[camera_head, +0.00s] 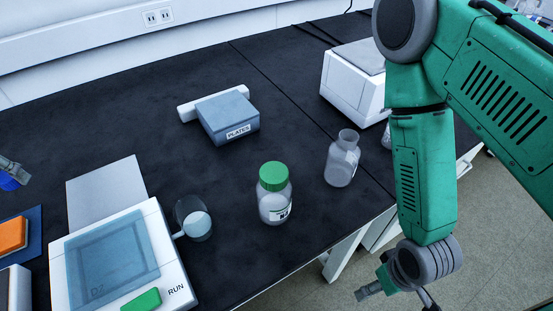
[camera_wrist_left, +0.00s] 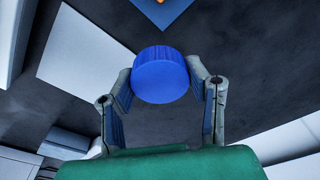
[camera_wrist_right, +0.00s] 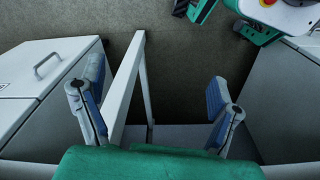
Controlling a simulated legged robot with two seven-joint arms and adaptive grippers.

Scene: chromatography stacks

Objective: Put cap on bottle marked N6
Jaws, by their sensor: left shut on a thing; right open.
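My left gripper (camera_wrist_left: 160,82) is shut on a blue cap (camera_wrist_left: 160,72), held between its two fingers above the dark bench. In the head view only a small part of my left gripper (camera_head: 13,172) shows at the left edge, with some blue below it. A clear bottle (camera_head: 342,163) stands upright with an open mouth; I see no readable label on it. Another bottle (camera_head: 276,206) wears a green cap (camera_head: 273,176); its label is too small to read. My right gripper (camera_wrist_right: 155,95) is open and empty over the floor, beyond the bench edge.
A beaker (camera_head: 196,222) stands between the green-capped bottle and a device marked RUN (camera_head: 173,262). A PLATES box (camera_head: 228,117) and a white instrument (camera_head: 352,85) stand further back. An orange block (camera_head: 12,235) lies at the left.

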